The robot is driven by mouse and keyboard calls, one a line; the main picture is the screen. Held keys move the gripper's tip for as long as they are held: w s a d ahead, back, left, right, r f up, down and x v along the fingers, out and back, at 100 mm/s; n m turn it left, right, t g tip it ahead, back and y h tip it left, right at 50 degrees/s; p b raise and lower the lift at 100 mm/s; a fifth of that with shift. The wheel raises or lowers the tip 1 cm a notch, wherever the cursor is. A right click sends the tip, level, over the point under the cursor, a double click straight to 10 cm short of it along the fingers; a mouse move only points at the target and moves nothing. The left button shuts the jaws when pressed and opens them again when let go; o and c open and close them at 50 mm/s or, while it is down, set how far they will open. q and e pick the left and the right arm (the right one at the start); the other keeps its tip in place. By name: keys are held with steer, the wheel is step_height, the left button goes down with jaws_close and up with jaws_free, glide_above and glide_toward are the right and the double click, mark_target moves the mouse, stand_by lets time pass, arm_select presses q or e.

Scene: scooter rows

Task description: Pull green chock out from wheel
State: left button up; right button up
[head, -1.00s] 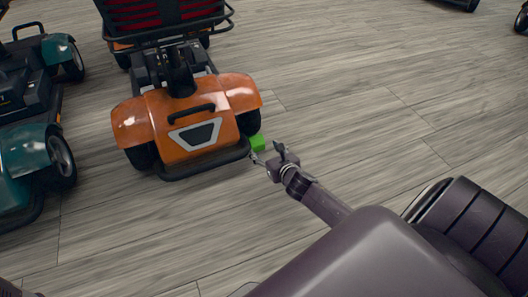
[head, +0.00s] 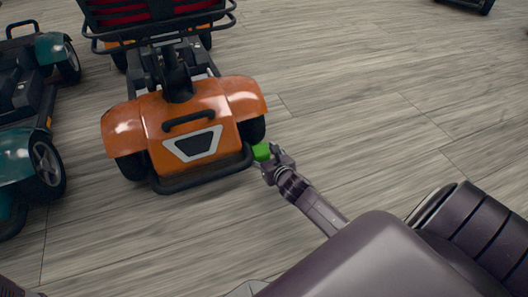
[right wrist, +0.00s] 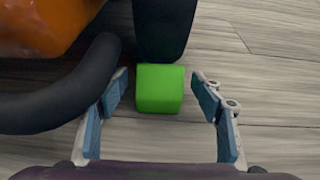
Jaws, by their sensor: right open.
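The green chock (head: 262,152) sits on the floor against the front wheel (head: 252,130) of the orange scooter (head: 196,120), at the wheel's near side. In the right wrist view the green chock (right wrist: 160,88) lies just in front of the dark wheel (right wrist: 163,30), between and slightly beyond my fingertips. My right gripper (head: 268,164) is open, with one finger on each side of the chock and a gap on both sides; it also shows in the right wrist view (right wrist: 159,88). My left gripper is not in view.
The scooter's dark front bumper (right wrist: 70,105) curves close by my left-hand finger in the right wrist view. A teal scooter (head: 30,150) stands to the left in the head view. The wood-plank floor (head: 380,130) to the right is clear.

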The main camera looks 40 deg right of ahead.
steer(key=shift+w, duration=0.2)
steer(key=c, duration=1.6)
steer(key=shift+s, duration=0.2)
